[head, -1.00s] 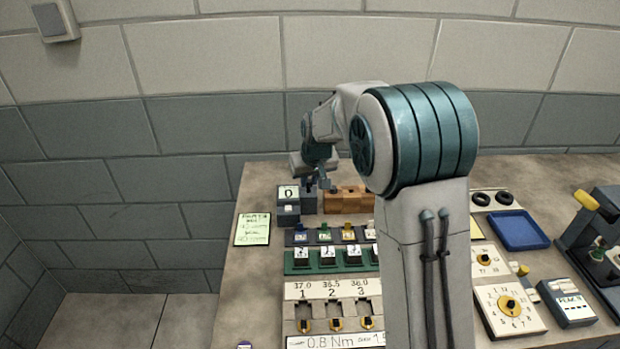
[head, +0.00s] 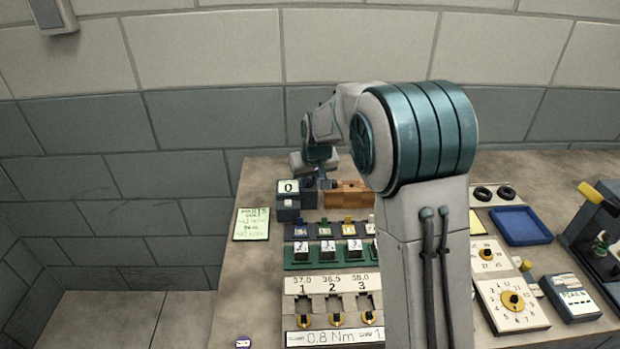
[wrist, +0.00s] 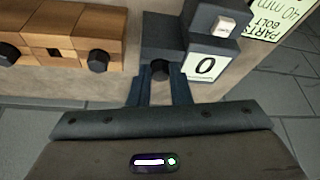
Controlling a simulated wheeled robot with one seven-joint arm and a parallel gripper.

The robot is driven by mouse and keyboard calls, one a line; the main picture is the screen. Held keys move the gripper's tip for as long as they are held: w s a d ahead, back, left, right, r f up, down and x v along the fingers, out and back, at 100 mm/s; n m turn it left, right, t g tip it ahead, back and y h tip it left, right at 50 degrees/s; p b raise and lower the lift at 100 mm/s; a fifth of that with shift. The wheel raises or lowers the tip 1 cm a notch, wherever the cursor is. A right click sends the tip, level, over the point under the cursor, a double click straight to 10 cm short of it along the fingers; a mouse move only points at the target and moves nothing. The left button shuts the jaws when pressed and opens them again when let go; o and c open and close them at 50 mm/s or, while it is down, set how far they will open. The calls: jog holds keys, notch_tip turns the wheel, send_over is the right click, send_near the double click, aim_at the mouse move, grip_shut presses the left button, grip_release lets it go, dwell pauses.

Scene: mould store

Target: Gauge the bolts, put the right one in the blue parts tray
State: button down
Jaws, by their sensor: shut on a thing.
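My gripper (wrist: 160,88) is shut on a black-headed bolt (wrist: 160,69), whose head shows between the fingertips in the wrist view. The bolt is right at the dark gauge block (wrist: 163,38) with a white display reading 0 (wrist: 205,66). I cannot tell whether it touches the block. In the head view my gripper (head: 325,183) is beside the gauge display (head: 289,187), partly hidden by my arm. A wooden bolt rack (wrist: 60,30) holds two black-headed bolts, with an empty hole between them. The blue parts tray (head: 520,226) is empty at the right of the bench.
A note card (head: 252,224) lies left of the gauge; in the wrist view it reads parts bolt 40 mm. A green strip (head: 300,266) with counters and a dial panel (head: 330,284) stand in front. A machine with a yellow handle (head: 590,197) is right of the tray.

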aim_at(310, 188)
jog(key=c, duration=0.9)
grip_release()
jog(key=shift+o, duration=0.2)
jog(key=shift+r, duration=0.1)
notch_tip(310, 188, up, 7)
jog(key=p, duration=0.4)
jog(key=shift+r+p, duration=0.15)
jog(key=shift+p, duration=0.2)
